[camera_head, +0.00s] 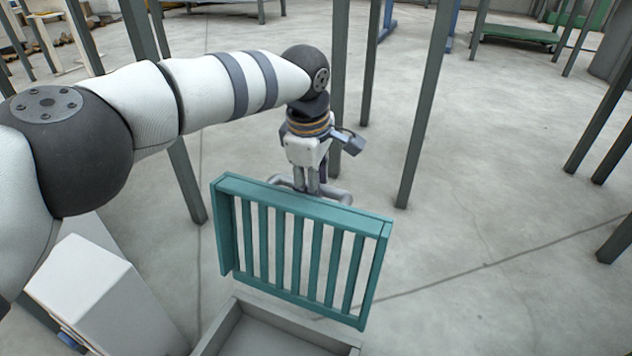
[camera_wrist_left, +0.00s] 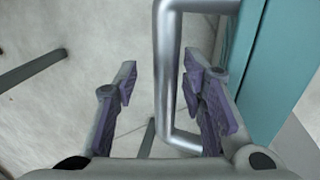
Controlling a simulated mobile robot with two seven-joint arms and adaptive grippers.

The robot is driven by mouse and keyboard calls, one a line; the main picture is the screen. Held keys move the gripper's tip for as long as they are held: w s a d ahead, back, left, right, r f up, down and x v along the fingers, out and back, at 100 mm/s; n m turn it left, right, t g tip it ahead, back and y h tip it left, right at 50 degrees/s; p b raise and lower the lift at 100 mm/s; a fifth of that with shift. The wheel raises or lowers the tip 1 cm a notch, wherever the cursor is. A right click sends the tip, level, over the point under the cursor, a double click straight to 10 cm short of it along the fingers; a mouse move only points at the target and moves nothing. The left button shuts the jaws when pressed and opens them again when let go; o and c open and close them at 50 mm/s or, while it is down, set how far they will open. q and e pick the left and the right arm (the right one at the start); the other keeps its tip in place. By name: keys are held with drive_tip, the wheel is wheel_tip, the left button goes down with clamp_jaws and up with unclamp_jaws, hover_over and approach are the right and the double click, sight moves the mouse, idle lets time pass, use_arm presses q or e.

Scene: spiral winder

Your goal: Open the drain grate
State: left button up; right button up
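The teal slatted drain grate (camera_head: 300,250) stands tilted up, near upright, over a grey open-topped box frame (camera_head: 295,318) at the bottom of the head view. A metal bar handle (camera_head: 338,195) is on the grate's far side, near its top edge. My left gripper (camera_head: 313,186) is at this handle, behind the grate; its fingertips are partly hidden there. In the left wrist view the fingers are apart with the handle (camera_wrist_left: 167,70) between them, nearer the right finger. Whether they touch cannot be told. The grate's teal edge (camera_wrist_left: 265,70) is at the right. My right gripper is not in view.
Several dark grey posts stand around, one (camera_head: 425,110) right of the grate and one (camera_head: 340,60) behind my left wrist. A green platform (camera_head: 515,33) is far back.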

use_arm(q)
wheel_tip(320, 180, up, 12)
drive_tip(key=s, duration=0.2)
drive_tip(key=shift+a, duration=0.4)
drive_tip(key=shift+s, duration=0.1)
